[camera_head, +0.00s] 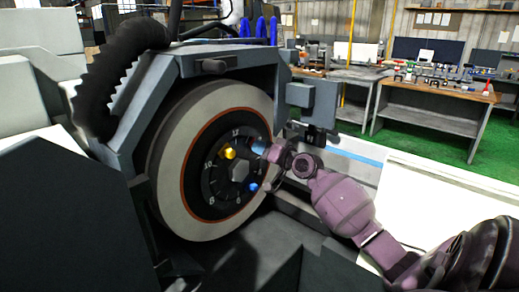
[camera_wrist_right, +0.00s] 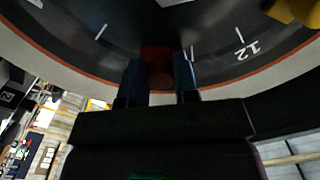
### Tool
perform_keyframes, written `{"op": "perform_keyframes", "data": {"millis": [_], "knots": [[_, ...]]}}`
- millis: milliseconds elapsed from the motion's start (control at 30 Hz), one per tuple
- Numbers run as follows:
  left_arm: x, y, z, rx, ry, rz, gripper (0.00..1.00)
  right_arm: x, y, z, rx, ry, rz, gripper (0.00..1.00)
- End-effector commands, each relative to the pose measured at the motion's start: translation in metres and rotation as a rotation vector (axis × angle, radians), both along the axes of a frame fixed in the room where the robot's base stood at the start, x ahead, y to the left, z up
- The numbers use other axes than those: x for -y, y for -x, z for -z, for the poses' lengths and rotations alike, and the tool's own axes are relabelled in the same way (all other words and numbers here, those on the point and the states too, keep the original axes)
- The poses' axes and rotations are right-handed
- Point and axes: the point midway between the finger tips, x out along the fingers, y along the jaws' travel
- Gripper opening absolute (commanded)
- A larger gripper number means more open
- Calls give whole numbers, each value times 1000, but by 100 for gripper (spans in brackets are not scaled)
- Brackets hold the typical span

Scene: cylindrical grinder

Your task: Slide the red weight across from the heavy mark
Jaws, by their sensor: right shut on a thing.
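The red weight (camera_wrist_right: 158,66) is dark red and sits at the dial's outer edge in the right wrist view, between the two blue fingers of my right gripper (camera_wrist_right: 160,82). The fingers are shut on it. In the head view my right gripper (camera_head: 260,149) reaches the right side of the dial (camera_head: 213,183) and hides the red weight. The dial is dark, with white ticks and numbers, at the middle of the wheel. White ticks flank the fingers in the wrist view, and the 12 is to their right. I cannot tell which mark is the heavy one. My left gripper is out of view.
A yellow weight (camera_head: 229,152) and a blue weight (camera_head: 253,187) are also on the dial. The pale grinding wheel (camera_head: 177,187) with an orange ring surrounds it. The dark wheel guard (camera_head: 140,125) wraps its left and top. A grey block (camera_head: 300,95) stands above right of my gripper.

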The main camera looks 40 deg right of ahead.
Motion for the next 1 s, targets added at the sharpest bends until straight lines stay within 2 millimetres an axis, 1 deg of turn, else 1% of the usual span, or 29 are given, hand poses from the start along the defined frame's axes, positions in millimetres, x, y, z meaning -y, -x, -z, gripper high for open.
{"op": "perform_keyframes", "data": {"millis": [100,300,800,833,900,1000], "knots": [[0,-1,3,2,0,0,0,4,0,5,-4,-62,2,0],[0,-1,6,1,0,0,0,8,-1,10,-9,-130,3,0],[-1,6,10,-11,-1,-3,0,9,-1,11,-10,-153,3,0],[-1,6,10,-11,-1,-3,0,9,-1,11,-10,-153,3,30],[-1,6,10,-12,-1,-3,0,9,-1,11,-10,-152,3,40],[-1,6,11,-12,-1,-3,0,9,-1,11,-11,-152,2,54]]}}
